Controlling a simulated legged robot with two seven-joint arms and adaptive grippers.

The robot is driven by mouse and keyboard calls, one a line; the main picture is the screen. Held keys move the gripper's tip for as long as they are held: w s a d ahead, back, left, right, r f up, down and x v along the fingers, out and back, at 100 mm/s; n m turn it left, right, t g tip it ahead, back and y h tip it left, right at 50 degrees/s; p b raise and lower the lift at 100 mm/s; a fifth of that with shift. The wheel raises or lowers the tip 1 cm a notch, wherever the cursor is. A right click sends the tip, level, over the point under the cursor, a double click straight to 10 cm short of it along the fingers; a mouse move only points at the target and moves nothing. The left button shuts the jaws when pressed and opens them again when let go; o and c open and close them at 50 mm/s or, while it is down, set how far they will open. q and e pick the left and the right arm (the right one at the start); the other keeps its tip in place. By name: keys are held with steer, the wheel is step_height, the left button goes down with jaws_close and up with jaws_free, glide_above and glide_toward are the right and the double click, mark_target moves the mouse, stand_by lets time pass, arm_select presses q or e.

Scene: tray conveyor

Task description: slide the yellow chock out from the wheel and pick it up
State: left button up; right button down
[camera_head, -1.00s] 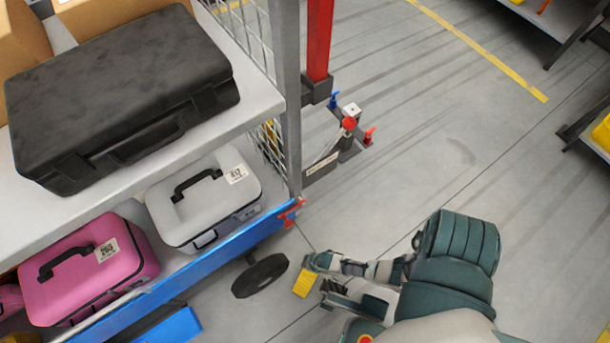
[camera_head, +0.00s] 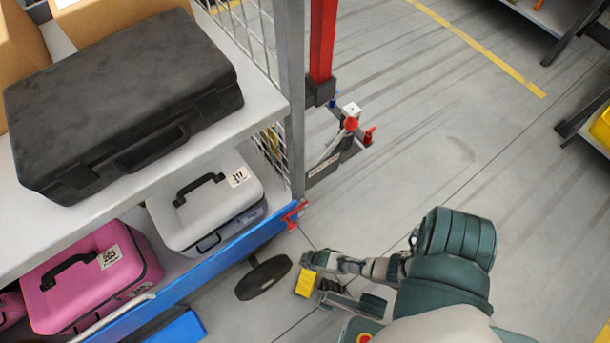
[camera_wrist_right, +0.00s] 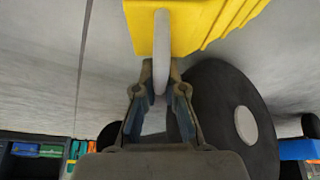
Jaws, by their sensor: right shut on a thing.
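The yellow chock (camera_head: 305,284) is by the floor just right of the black wheel (camera_head: 264,278) under the cart, with a narrow gap between them in the head view. In the right wrist view the ridged yellow chock (camera_wrist_right: 190,28) fills the top, and its pale rounded handle (camera_wrist_right: 161,50) reaches down between my fingers. My right gripper (camera_wrist_right: 160,95) is shut on this handle. The wheel (camera_wrist_right: 228,115) stands beside the fingers at the right of that view. I cannot tell whether the chock touches the floor. My left gripper is not in view.
The cart's blue lower rail (camera_head: 215,257) runs just above the wheel. Its shelves carry a black case (camera_head: 125,95), a white case (camera_head: 205,200) and a pink case (camera_head: 90,275). A red post (camera_head: 322,40) stands behind. The floor to the right is open.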

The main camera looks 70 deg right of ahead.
steer(key=shift+a, duration=0.2)
steer(key=c, duration=1.2)
jaws_free()
steer(key=shift+s+r, duration=0.15)
steer(key=shift+r, duration=0.15)
steer(key=v, duration=1.1)
steer(key=shift+r, duration=0.15)
